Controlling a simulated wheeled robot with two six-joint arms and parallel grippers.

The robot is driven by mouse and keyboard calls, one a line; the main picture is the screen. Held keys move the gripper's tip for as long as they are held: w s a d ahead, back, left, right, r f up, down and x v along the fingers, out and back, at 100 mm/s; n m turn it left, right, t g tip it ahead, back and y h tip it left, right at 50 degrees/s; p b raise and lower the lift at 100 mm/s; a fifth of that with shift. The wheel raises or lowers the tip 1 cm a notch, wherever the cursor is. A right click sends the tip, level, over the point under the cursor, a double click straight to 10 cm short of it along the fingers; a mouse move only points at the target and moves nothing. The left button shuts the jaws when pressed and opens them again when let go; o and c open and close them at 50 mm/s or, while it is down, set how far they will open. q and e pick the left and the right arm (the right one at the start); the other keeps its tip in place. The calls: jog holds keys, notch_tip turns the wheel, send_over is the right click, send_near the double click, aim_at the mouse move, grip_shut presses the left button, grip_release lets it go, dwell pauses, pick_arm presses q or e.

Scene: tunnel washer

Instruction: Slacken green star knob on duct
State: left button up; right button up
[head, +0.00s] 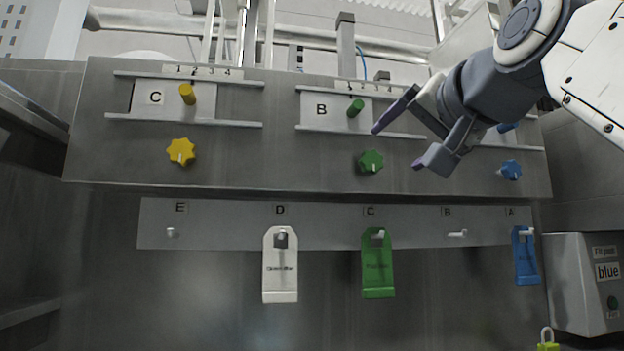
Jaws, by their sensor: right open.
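The green star knob (371,161) sits on the front of the grey metal duct (280,155), below the sliding plate marked B (321,110) with its green peg (355,108). It has a small pale mark at its lower edge. My right gripper (396,147) comes in from the upper right. Its two dark fingers are spread apart, with nothing between them. Its fingertips are just right of the green knob in the picture, and no contact shows. My left gripper is out of view.
A yellow star knob (181,151) and a blue star knob (511,170) are on the same duct face. Below hang a white tag (280,270), a green tag (378,268) and a blue tag (525,258) on hooks. A grey box (580,285) stands at lower right.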

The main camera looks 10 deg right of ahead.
aim_at(373, 161)
jog(key=w+p, duration=0.2)
jog(key=w, duration=0.1)
jog(key=w+p, duration=0.5)
jog(key=w, duration=0.1)
jog(key=shift+w+a+r+p, duration=0.15)
jog(key=shift+w+r+p, duration=0.1)
jog(key=shift+p, duration=0.1)
jog(key=shift+w+f, duration=0.1)
jog(key=shift+w, duration=0.25)
jog(key=shift+c, duration=0.2)
jog(key=c, duration=1.3)
